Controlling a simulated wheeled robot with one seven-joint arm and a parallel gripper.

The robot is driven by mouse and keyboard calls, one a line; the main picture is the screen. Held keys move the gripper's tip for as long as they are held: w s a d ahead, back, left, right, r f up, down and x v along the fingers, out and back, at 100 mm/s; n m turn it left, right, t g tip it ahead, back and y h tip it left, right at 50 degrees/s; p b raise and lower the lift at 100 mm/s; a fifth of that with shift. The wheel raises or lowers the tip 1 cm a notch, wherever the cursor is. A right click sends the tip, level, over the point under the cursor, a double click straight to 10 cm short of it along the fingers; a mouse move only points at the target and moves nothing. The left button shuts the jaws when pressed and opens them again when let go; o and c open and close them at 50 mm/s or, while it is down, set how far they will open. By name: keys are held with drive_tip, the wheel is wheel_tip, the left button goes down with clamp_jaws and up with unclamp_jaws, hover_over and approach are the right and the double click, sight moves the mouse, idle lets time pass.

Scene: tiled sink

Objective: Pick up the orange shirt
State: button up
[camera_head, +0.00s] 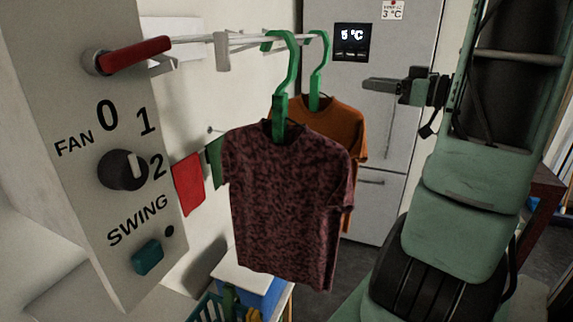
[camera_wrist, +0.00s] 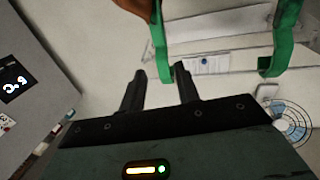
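The orange shirt (camera_head: 333,121) hangs on a green hanger (camera_head: 318,70), partly hidden behind a dark maroon patterned shirt (camera_head: 287,200) on its own green hanger (camera_head: 284,85). My gripper (camera_head: 368,84) is right of the orange shirt's hanger, about level with the shirt's top, and looks apart from it. In the wrist view my gripper (camera_wrist: 160,73) is open and empty, its two fingers separated. A green hanger (camera_wrist: 158,45) lines up with the gap between the fingertips; contact cannot be told. A bit of orange cloth (camera_wrist: 134,5) shows at the top edge.
A white rail (camera_head: 235,40) carries the hangers. A panel with a fan knob (camera_head: 122,170) stands at the left. A grey fridge (camera_head: 385,150) is behind my gripper. A blue box (camera_head: 258,290) and teal basket (camera_head: 210,306) sit below the shirts. Another green hanger part (camera_wrist: 284,40) is at right.

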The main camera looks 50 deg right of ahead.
drive_tip(key=p, duration=0.4)
hover_over(308, 100)
drive_tip(key=s+d, duration=0.2)
drive_tip(key=s, duration=0.3)
drive_tip(key=shift+w+a, duration=0.15)
drive_tip(key=w, duration=0.1)
drive_tip(key=w+p, duration=0.1)
drive_tip(key=w, duration=0.1)
drive_tip(key=w+a+p, duration=0.1)
drive_tip(key=shift+w+r, duration=0.25)
drive_tip(key=shift+w, duration=0.1)
drive_tip(key=shift+w+f, duration=0.1)
drive_tip(key=shift+w, duration=0.15)
clamp_jaws()
